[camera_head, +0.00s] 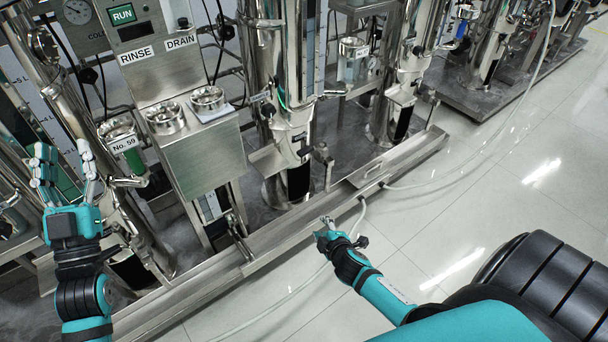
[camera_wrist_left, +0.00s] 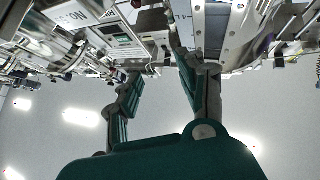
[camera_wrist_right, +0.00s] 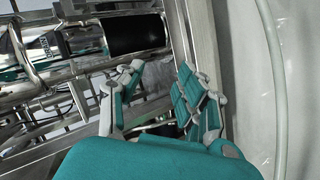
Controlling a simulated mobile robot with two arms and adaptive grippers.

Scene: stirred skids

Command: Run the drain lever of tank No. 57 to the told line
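My left gripper (camera_head: 65,158) is open and empty, in front of the left tanks. My right gripper (camera_head: 326,222) is low over the skid's front edge, apart from the fitting; its fingers stand apart in the right wrist view (camera_wrist_right: 153,80).
A steel panel (camera_head: 148,62) has a green RUN display (camera_head: 122,14) and RINSE and DRAIN labels. Steel cups (camera_head: 166,117) stand on a box below. The skid rail (camera_head: 290,225) borders open tiled floor (camera_head: 480,215), where a pale hose (camera_head: 450,178) lies.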

